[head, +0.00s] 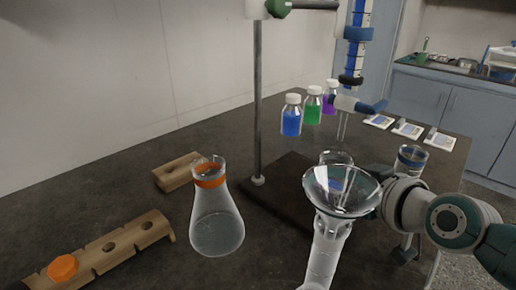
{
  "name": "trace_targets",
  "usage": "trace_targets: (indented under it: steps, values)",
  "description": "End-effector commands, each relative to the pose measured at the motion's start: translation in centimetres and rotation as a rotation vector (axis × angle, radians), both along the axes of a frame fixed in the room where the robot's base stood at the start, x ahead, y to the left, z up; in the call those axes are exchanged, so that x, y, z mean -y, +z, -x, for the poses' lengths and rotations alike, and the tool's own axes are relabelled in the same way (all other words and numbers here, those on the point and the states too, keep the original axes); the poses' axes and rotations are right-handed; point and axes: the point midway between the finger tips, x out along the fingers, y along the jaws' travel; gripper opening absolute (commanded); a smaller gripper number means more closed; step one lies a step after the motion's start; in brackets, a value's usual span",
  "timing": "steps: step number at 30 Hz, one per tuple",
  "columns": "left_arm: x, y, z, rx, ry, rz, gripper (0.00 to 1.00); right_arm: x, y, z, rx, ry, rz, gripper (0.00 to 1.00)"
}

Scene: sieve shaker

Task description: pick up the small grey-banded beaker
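A small clear beaker (411,160) with a dark grey-blue band stands at the right of the table in the head view, just behind my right arm. Its lower part is hidden by the arm's wrist. My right arm comes in from the right, with its white and green links in front of the beaker. A grey part (405,250) below the wrist may belong to my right gripper; its fingers cannot be made out, so neither its opening nor any hold is clear. My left gripper is not in view.
A clear funnel (341,188) in a glass cylinder stands close in front. An orange-banded flask (217,225) stands left of it, and another glass vessel (336,157) behind. A burette stand (258,110), bottles (291,120) and wooden racks (110,252) are around.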

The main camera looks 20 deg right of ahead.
Motion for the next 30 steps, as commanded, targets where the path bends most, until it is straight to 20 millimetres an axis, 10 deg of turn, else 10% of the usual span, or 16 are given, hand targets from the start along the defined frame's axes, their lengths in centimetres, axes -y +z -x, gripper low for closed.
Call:
trace_targets:
  steps: [4,30]
  values:
    - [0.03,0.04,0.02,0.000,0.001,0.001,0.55,-0.02,0.03,0.03,0.000,0.000,0.000,0.94]
    - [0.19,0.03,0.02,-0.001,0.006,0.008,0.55,0.00,0.06,0.05,0.001,0.000,0.000,0.04]
